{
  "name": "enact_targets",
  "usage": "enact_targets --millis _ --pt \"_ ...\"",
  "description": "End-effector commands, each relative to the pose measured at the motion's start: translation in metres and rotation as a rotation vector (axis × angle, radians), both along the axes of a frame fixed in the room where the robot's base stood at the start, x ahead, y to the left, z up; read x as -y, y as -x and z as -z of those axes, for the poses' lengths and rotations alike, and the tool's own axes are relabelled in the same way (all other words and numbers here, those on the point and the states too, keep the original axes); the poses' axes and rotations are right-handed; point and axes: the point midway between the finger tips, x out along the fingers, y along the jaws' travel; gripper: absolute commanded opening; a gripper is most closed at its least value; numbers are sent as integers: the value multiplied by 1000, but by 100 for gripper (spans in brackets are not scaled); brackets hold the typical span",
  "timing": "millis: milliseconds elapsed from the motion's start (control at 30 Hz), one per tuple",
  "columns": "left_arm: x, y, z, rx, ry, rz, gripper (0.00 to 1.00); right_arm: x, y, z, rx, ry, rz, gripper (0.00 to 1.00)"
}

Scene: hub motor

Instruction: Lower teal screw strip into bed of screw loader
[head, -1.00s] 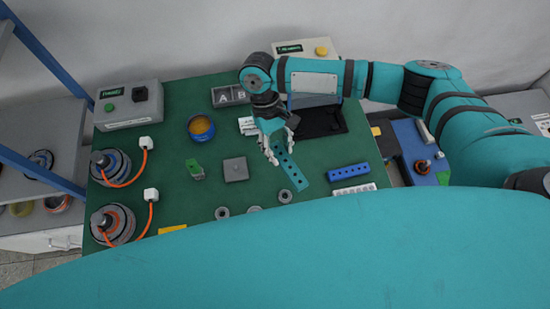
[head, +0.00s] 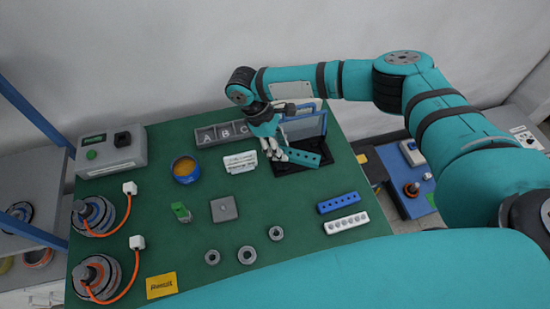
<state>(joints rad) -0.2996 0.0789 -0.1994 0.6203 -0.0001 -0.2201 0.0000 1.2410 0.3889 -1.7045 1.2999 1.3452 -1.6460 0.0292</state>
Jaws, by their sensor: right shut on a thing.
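The teal screw strip (head: 303,157), a flat bar with a row of dark holes, is in the head view, right of centre. My right gripper (head: 282,156) is shut on its left end. The strip lies over the black bed of the screw loader (head: 287,168), at a slight slant. I cannot tell whether it touches the bed. The loader has a bluish-grey upright panel (head: 303,127) behind the bed. My gripper hides the strip's left end and part of the bed. My left gripper is not in view.
A blue strip (head: 337,203) and a white strip (head: 346,224) lie at the table's front right. The green table (head: 290,205) is clear in front of the loader.

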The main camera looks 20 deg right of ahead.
Motion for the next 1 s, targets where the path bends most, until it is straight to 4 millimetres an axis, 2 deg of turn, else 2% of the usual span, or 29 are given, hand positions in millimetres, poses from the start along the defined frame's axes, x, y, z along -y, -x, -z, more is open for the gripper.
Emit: enact_targets --millis 33,100,800,867,1000 --pt "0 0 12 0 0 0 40 5 -6 5 5 1 -30 0" --pt "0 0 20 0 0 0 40 10 -12 5 5 1 -77 0" --pt "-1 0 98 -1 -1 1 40 65 -76 5 3 1 -529 0" --pt "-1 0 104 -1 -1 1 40 70 -81 5 4 1 -568 0" --pt "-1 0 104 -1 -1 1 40 69 -80 19 -3 -2 -577 0"
